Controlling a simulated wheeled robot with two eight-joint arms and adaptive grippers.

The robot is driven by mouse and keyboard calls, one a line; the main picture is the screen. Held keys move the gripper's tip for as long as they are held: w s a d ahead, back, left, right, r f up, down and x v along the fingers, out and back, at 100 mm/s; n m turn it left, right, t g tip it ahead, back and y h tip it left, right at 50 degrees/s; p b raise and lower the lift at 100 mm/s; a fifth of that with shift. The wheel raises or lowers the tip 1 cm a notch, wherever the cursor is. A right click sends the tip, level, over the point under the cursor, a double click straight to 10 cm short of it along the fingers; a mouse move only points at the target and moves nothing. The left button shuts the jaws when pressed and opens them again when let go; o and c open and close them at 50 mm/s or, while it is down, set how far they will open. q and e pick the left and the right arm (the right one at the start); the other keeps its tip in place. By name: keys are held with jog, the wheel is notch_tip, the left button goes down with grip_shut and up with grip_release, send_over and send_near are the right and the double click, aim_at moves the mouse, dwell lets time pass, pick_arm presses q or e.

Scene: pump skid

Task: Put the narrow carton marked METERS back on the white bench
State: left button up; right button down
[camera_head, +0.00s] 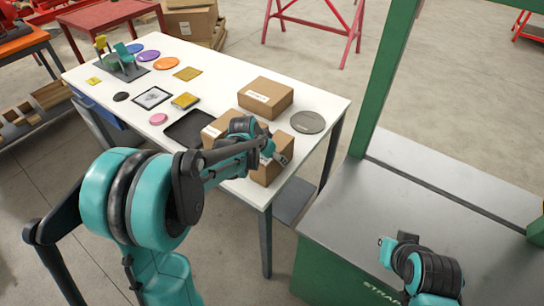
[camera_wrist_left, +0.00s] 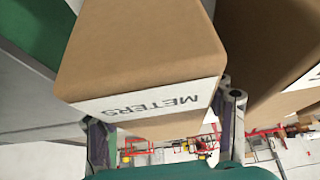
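The METERS carton (camera_wrist_left: 140,50), brown with a white label strip, fills the upper middle of the left wrist view, its lettering upside down. It shows in the head view as the brown carton (camera_head: 267,173) at the bench's near right corner, partly covered by my left gripper (camera_head: 275,151). In the wrist view the fingers flank the carton and look closed on its sides; contact is partly hidden. Whether the carton rests on the white bench (camera_head: 325,102) or is just above it, I cannot tell. My right gripper (camera_head: 388,250) is over the grey machine top, its fingers unclear.
Another carton (camera_head: 266,97) stands behind, beside a grey disc (camera_head: 307,122); one more carton (camera_head: 214,130) is left of my left gripper. A black tray (camera_head: 187,130) lies further left. The green-framed machine (camera_head: 380,190) stands right of the bench.

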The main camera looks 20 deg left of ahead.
pick_arm(q)
jog(key=shift+o, duration=0.2)
jog(key=shift+r, duration=0.1)
jog(key=shift+r, duration=0.2)
jog(key=p+v, duration=0.4)
jog(key=v, duration=0.7)
jog(key=shift+s+a+r+p, duration=0.1)
jog(key=shift+s+r+p, duration=0.1)
jog(key=shift+p, duration=0.1)
jog(key=s+d+r+n+t+y, duration=0.1)
jog(key=s+n, duration=0.3)
jog(key=s, duration=1.6)
jog(key=shift+d+t+y, duration=0.3)
jog(key=shift+d+y, duration=0.1)
jog(key=shift+y, duration=0.1)
jog(key=shift+s, duration=0.15)
